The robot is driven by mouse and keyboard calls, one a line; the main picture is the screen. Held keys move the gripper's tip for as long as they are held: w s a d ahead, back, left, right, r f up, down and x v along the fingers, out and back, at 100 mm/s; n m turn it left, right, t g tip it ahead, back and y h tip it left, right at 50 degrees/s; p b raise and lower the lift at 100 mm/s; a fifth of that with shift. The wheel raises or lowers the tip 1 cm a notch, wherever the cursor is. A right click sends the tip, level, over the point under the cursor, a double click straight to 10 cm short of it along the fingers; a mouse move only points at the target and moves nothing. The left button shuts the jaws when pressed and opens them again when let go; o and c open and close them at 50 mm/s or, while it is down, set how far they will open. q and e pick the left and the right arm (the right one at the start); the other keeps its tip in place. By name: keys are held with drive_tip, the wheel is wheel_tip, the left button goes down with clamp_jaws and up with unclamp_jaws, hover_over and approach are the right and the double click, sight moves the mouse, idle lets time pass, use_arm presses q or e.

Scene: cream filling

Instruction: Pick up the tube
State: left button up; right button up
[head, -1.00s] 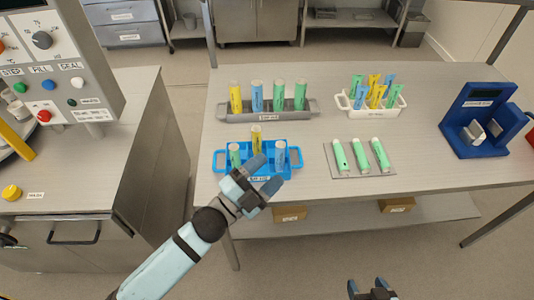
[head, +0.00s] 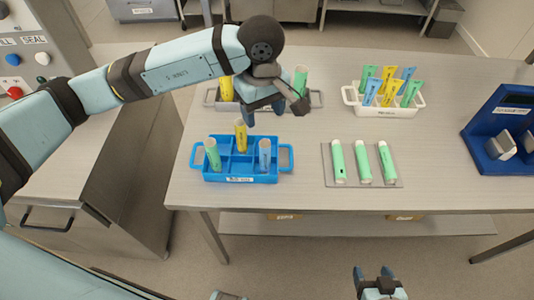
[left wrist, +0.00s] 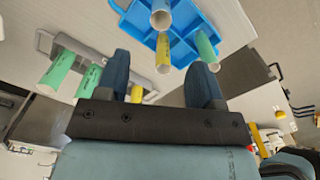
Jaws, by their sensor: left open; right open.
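My left gripper (head: 264,110) is open and empty, above the table in front of the grey rack (head: 318,98). In the rack a yellow tube (head: 226,88) and a green tube (head: 300,80) show; the hand hides the middle. In the left wrist view, a yellow tube (left wrist: 136,94) shows between the fingers and two green tubes (left wrist: 58,68) to the left. The blue tray (head: 284,158) below the gripper holds a green tube (head: 213,154), a yellow tube (head: 240,136) and a blue tube (head: 265,154). My right gripper (head: 374,274) is open and empty at the bottom edge.
Three green tubes (head: 362,162) lie on a grey mat (head: 326,165). A white basket (head: 349,95) holds several tubes. A blue machine (head: 488,118) stands at the right. A control panel (head: 18,50) is at the left. The table's front right is clear.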

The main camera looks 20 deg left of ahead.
sight(265, 144)
use_arm(q)
wheel_tip(265, 144, down, 8)
drive_tip(key=shift+f+p, duration=0.1)
drive_tip(key=shift+p, duration=0.45)
drive_tip(key=f, duration=0.1)
drive_tip(key=f+p, duration=0.1)
drive_tip(key=f, duration=0.2)
drive_tip(key=shift+s+d+f, duration=0.15)
drive_tip(key=shift+s+d, duration=0.05)
drive_tip(key=shift+s, duration=0.05)
drive_tip(key=shift+f, duration=0.45)
drive_tip(key=c, duration=1)
